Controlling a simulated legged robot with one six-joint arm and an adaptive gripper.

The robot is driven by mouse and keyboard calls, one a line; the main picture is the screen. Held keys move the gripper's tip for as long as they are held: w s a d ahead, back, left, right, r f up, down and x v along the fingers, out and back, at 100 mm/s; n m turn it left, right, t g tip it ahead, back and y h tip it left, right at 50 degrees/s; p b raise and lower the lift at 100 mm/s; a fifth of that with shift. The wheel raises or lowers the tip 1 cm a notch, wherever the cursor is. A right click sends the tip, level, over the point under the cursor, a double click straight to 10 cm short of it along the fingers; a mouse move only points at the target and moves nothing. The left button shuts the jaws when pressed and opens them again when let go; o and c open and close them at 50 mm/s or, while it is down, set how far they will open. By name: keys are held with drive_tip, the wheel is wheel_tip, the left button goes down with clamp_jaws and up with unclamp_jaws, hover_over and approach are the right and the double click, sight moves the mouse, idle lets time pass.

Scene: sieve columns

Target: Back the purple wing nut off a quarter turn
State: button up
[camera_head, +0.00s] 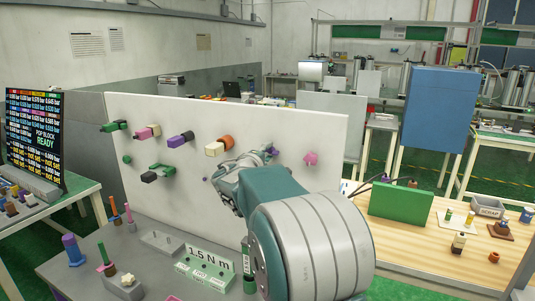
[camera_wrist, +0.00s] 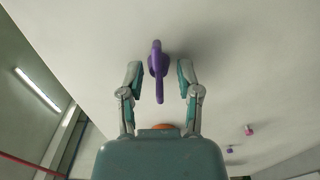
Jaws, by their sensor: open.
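The purple wing nut (camera_wrist: 157,68) sits on the pale upright panel in the wrist view, its wings in line with the picture's vertical. My gripper (camera_wrist: 163,68) is open, with one finger on each side of the wing nut and a gap showing on both sides. In the head view my gripper (camera_head: 250,160) is at the white panel (camera_head: 230,118), and a small purple part of the wing nut (camera_head: 272,151) shows beside it. My arm hides much of that area.
A pink knob (camera_head: 311,158) is on the panel just right of my gripper. An orange and cream fitting (camera_head: 220,146) and a purple and black one (camera_head: 180,140) are to the left. Below stands a grey bench (camera_head: 110,235) with a green block marked 1.5 N m (camera_head: 205,270).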

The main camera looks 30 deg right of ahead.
drive_tip(key=shift+d, duration=0.15)
clamp_jaws()
drive_tip(key=shift+f+n, duration=0.15)
drive_tip(key=shift+n, duration=0.25)
drive_tip(key=n, duration=0.7)
drive_tip(key=shift+f+n, duration=0.15)
drive_tip(key=shift+n, duration=0.15)
drive_tip(key=n, duration=0.4)
drive_tip(key=shift+n, duration=2.4)
